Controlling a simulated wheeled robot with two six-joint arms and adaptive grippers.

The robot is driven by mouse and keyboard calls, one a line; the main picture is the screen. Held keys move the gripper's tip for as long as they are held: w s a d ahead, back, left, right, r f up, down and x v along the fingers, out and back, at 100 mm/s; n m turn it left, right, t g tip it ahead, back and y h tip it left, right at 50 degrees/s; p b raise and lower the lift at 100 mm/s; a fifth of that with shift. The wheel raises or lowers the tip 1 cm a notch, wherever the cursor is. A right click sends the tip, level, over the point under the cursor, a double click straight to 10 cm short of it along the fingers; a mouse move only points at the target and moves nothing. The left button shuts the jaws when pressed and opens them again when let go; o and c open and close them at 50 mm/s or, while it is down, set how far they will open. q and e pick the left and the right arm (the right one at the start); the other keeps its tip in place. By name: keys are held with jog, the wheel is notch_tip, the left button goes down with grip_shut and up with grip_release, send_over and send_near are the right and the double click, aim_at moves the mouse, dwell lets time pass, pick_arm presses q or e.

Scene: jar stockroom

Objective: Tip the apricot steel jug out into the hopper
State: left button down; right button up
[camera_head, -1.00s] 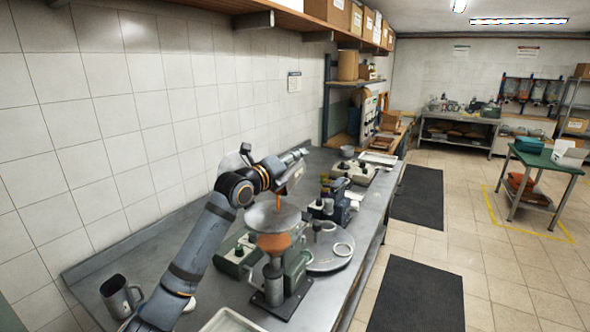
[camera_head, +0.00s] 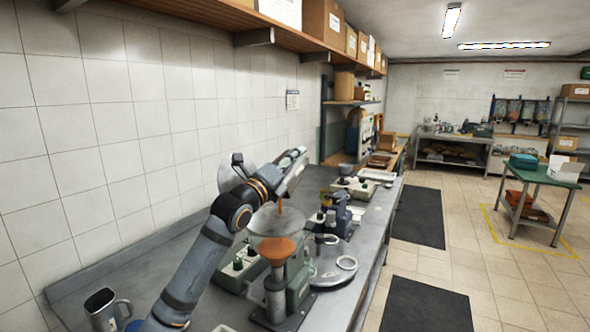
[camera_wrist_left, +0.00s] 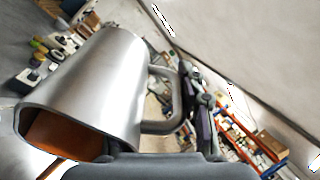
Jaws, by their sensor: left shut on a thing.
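The apricot steel jug (camera_wrist_left: 95,80) is tipped in the left wrist view, its mouth to the lower left with orange contents inside. In the head view the jug (camera_head: 294,178) is partly hidden by my arm, and a thin orange stream falls from it into the hopper. The hopper (camera_head: 262,222) has a clear funnel with orange material in its lower part. My left gripper (camera_head: 284,166) is shut on the jug's handle, above the hopper; dark gripper parts also show beside the handle in the left wrist view. My right gripper is out of view.
Another steel jug (camera_head: 103,308) stands at the bench's near left. A grey-green box with knobs (camera_head: 240,267) is left of the hopper, and a round plate (camera_head: 335,268) is right of it. A wall shelf (camera_head: 225,22) with boxes runs above.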

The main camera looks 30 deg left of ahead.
pick_arm(q)
jog(key=shift+s+t+b, duration=0.45)
jog(key=shift+t+b, duration=0.05)
jog(key=shift+b, duration=0.4)
jog(key=shift+s+r+t+b, duration=0.2)
jog(key=shift+s+t+b, duration=0.1)
jog(key=shift+b, duration=0.15)
dwell(2.1)
